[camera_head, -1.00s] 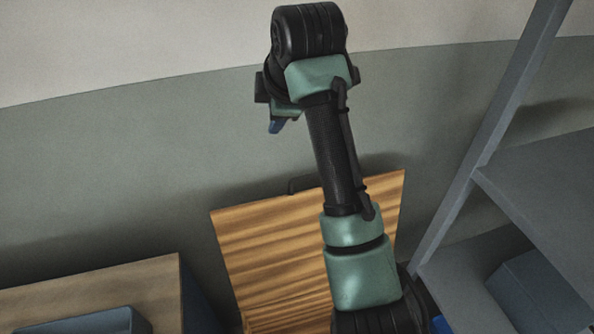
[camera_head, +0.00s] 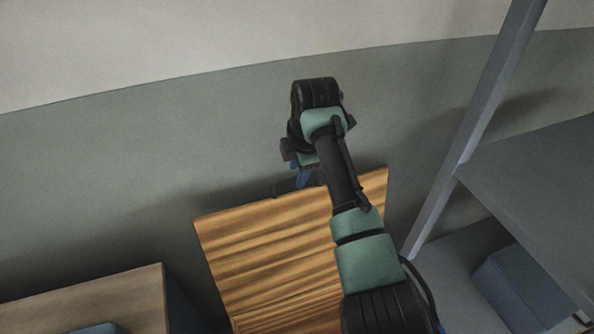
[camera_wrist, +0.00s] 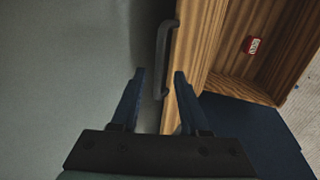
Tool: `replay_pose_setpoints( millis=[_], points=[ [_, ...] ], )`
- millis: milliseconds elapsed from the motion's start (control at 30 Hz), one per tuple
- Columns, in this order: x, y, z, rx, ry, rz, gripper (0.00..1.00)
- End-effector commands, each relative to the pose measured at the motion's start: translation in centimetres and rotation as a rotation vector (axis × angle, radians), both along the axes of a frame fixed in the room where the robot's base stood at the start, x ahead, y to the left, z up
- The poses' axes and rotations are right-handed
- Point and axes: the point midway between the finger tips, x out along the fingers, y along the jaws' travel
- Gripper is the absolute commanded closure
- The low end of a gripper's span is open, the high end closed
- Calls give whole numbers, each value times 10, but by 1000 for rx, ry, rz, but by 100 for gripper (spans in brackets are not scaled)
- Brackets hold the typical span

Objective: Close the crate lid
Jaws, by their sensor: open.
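The crate lid (camera_head: 265,255) is a striped wooden panel standing raised and tilted in front of the wall, with a dark bar handle (camera_head: 284,187) at its top edge. My gripper (camera_head: 304,182) is at the lid's top edge, just right of the handle in the head view, and partly hidden by my arm. In the wrist view my gripper (camera_wrist: 159,74) has its two blue fingers apart and empty. The handle (camera_wrist: 164,58) lies just beyond and between the fingertips, along the wooden edge (camera_wrist: 188,50). The crate body is not clearly seen in the head view.
A wooden-topped cabinet (camera_head: 95,300) stands at the lower left. A grey shelf unit (camera_head: 535,170) with a blue-grey box (camera_head: 520,285) is close on the right. The wall is behind the lid. A small red label (camera_wrist: 252,45) shows on wood in the wrist view.

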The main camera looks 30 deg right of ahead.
Motion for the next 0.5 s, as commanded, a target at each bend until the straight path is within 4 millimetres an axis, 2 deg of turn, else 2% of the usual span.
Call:
replay_pose_setpoints(
  millis=[167,433,467,500],
  points=[
    [4,-1,-12,0,1,0,55],
    [5,-1,-13,-1,-2,0,55],
    [5,-1,-13,-1,-2,0,57],
    [5,-1,-13,-1,-1,0,64]
  ],
)
